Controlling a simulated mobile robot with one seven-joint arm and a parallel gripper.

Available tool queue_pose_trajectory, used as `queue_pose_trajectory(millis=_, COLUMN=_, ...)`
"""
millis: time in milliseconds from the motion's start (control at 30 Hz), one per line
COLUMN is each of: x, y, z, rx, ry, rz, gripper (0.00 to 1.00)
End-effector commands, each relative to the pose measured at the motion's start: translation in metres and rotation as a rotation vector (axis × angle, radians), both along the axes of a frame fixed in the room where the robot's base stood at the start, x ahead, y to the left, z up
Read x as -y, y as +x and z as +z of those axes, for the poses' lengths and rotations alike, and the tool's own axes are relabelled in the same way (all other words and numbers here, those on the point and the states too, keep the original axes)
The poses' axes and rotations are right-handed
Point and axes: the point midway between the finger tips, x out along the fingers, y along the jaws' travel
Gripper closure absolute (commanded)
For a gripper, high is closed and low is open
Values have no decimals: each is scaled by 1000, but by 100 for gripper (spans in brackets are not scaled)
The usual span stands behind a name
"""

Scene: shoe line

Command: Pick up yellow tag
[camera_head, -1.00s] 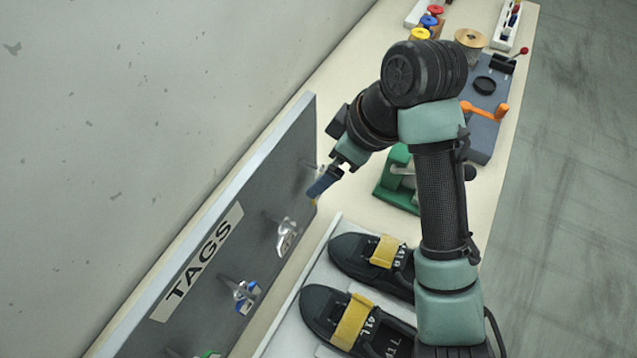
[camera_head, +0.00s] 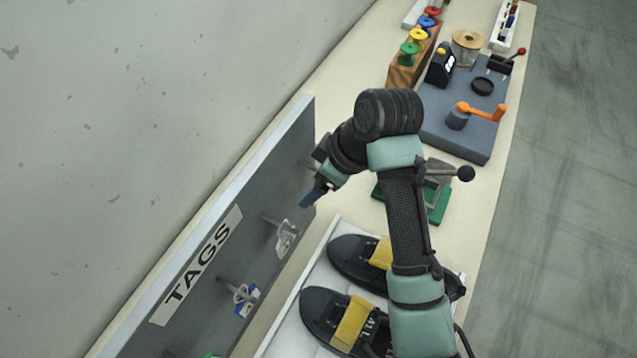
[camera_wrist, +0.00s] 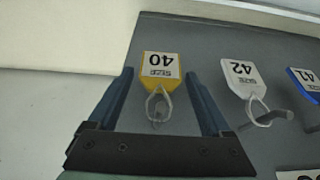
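The yellow tag (camera_wrist: 160,72) hangs by a loop from a peg on the grey board, with a white label reading SIZE 40. In the wrist view it lies between the two blue fingers of my gripper (camera_wrist: 158,95), which is open; I see no contact with either finger. In the head view my gripper (camera_head: 308,201) is at the far end of the board, and the yellow tag is hidden there.
A white tag (camera_wrist: 242,75) marked 42 hangs to the right, then a blue tag (camera_wrist: 306,82) marked 41. The TAGS board (camera_head: 262,210) stands along the wall. Shoes with yellow straps lie in a white tray (camera_head: 312,268) beside it.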

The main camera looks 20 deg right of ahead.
Motion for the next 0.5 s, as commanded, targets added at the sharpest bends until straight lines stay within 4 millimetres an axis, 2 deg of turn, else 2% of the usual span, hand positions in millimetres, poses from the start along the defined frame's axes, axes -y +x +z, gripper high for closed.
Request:
queue_pose_trajectory(millis=33, x=0, y=0, z=0, rx=0, ry=0, rz=0, gripper=28)
queue_pose_trajectory(millis=400, x=0, y=0, z=1, rx=0, ry=0, rz=0, gripper=92)
queue_pose_trajectory(millis=500, x=0, y=0, z=1, rx=0, ry=0, rz=0, gripper=92)
